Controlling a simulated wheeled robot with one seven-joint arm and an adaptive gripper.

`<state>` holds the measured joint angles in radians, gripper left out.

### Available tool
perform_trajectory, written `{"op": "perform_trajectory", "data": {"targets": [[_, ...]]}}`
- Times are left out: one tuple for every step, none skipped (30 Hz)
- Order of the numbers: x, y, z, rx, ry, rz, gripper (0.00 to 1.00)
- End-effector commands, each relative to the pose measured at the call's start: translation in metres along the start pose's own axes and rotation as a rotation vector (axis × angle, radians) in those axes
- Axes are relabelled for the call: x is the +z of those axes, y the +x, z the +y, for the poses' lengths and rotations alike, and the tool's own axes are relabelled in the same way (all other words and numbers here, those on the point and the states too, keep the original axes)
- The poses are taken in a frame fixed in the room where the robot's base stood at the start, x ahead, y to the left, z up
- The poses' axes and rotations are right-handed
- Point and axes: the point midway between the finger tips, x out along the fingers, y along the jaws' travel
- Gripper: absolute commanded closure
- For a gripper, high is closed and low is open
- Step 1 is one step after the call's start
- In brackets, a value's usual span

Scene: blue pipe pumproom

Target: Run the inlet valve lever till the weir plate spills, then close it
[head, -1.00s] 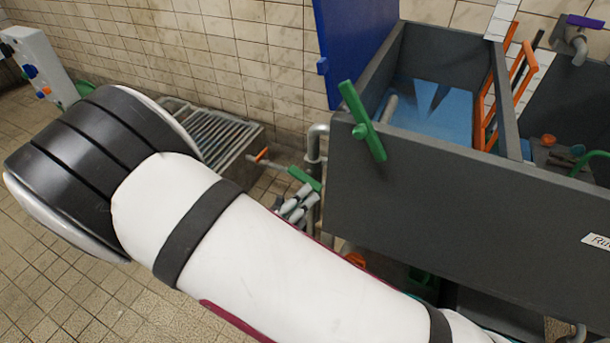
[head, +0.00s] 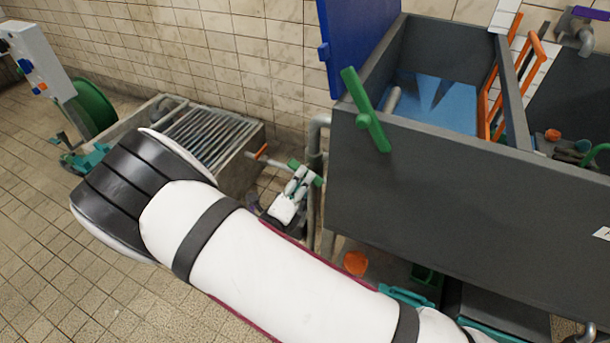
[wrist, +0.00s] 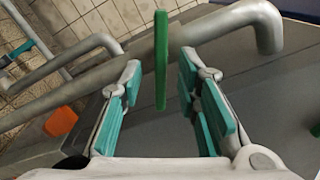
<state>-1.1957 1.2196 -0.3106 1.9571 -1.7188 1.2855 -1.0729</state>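A green lever (head: 317,181) sits on the grey pipework left of the grey tank (head: 450,190). It may be the inlet valve lever; no label shows. My gripper (head: 301,176) is at this lever in the head view. In the wrist view, my gripper (wrist: 160,78) is open, with the green lever (wrist: 161,60) standing between its teal-padded fingers and a visible gap on both sides. A second green lever (head: 366,110) is on the tank's front wall. Inside the tank is a blue surface (head: 445,108) with a darker V shape; I cannot tell whether water spills there.
A grey pipe (wrist: 230,22) crosses behind the lever in the wrist view, close to my fingers. An orange handle (head: 262,152) is left of the lever, beside a grated trough (head: 212,135). An orange object (head: 355,263) lies below the tank.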

Motion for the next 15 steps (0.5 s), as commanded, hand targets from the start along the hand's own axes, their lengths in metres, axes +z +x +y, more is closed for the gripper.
{"op": "perform_trajectory", "data": {"targets": [[-0.001, 0.008, 0.001, -0.001, 0.001, 0.001, 0.70], [0.000, 0.012, 0.001, 0.000, 0.001, 0.001, 0.70], [0.000, 0.016, 0.001, -0.001, 0.001, 0.001, 0.70], [0.000, 0.019, 0.000, -0.001, 0.001, 0.001, 0.70], [0.000, 0.022, 0.000, -0.001, 0.001, 0.000, 0.70], [0.000, 0.025, 0.000, -0.001, 0.000, 0.000, 0.70], [0.000, 0.026, 0.000, 0.000, 0.000, 0.000, 0.70], [0.000, 0.028, 0.000, 0.000, 0.000, 0.001, 0.70], [0.000, 0.029, 0.000, 0.000, 0.000, 0.001, 0.70], [0.000, 0.029, 0.000, 0.000, 0.000, 0.001, 0.70], [0.000, 0.030, 0.000, 0.000, 0.000, 0.001, 0.70], [0.000, 0.030, 0.000, 0.001, 0.000, 0.000, 0.70], [0.000, 0.030, 0.000, 0.001, 0.000, 0.000, 0.70], [0.000, 0.030, 0.000, 0.001, 0.000, 0.000, 0.70], [0.000, 0.030, 0.000, 0.001, 0.000, 0.000, 0.70]]}}
